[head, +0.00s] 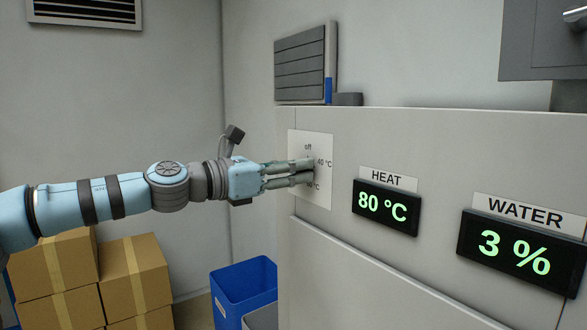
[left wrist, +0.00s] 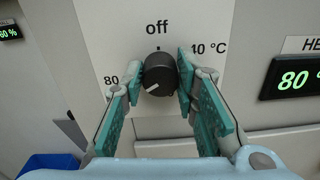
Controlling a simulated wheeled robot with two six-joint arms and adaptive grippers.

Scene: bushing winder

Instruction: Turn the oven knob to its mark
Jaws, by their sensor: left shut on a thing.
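The dark round oven knob (left wrist: 160,70) sits on a white dial plate (left wrist: 92,22) in the left wrist view. A white pointer line on the knob's face points down and to the left. The plate reads "off" above the knob, "40 °C" at the right and "80" at the left, partly covered by a finger. My left gripper (head: 311,171) is shut on the knob, one finger on each side. In the head view its fingers hide the knob and part of the plate (head: 321,144). My right gripper is in neither view.
On the grey panel right of the dial, the HEAT display (head: 386,207) reads 80 °C and the WATER display (head: 520,252) reads 3 %. A blue bin (head: 243,285) stands below my left gripper. Cardboard boxes (head: 135,275) are stacked at the lower left.

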